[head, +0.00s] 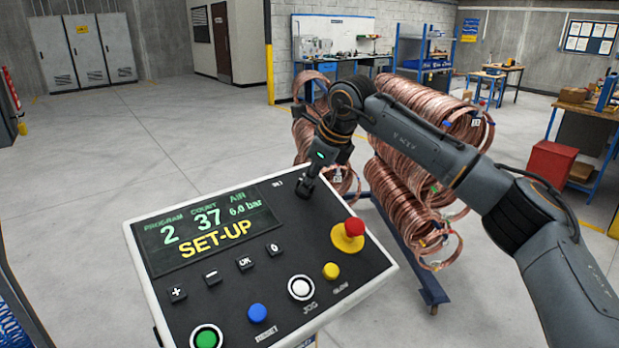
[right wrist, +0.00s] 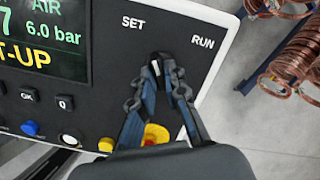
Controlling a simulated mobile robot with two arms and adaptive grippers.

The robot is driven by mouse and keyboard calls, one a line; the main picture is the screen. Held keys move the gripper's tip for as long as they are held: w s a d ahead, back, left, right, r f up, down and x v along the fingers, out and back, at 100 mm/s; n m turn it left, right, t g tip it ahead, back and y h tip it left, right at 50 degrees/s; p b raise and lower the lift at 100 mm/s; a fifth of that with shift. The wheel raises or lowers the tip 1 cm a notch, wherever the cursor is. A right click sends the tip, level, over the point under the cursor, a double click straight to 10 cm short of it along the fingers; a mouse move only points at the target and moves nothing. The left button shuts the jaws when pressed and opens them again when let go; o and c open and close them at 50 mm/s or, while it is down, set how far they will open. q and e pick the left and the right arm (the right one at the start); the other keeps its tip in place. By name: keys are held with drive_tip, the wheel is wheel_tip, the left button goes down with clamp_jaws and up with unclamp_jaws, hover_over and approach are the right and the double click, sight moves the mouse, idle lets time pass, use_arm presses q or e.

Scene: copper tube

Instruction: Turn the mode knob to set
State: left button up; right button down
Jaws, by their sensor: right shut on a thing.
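The control panel (head: 215,280) is a tilted white-edged box with a black face; its screen (head: 205,228) reads SET-UP, program 2, count 37, 6.0 bar. My right gripper (head: 308,190) reaches down to the panel's upper right corner. In the right wrist view its fingertips (right wrist: 162,62) are shut on the mode knob (right wrist: 155,68), between the labels SET (right wrist: 133,22) and RUN (right wrist: 203,42). The fingers hide most of the knob; a small pale mark shows between them, on the SET side. My left gripper is not in view.
A red emergency button (head: 354,227) on a yellow base sits just below the gripper. Several buttons, including green (head: 206,338), blue (head: 257,313), white (head: 301,288) and yellow (head: 331,270), line the lower panel. Copper coils (head: 410,190) hang on a blue rack behind.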

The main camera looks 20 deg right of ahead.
drive_tip(key=shift+r+n+p, duration=0.1)
drive_tip(key=shift+n+p, duration=0.2)
drive_tip(key=shift+n, duration=1.3)
drive_tip(key=c, duration=1.4)
unclamp_jaws()
drive_tip(key=shift+a, duration=0.1)
drive_tip(key=shift+o, duration=0.2)
drive_tip(key=v, duration=1.2)
drive_tip(key=shift+w, duration=0.1)
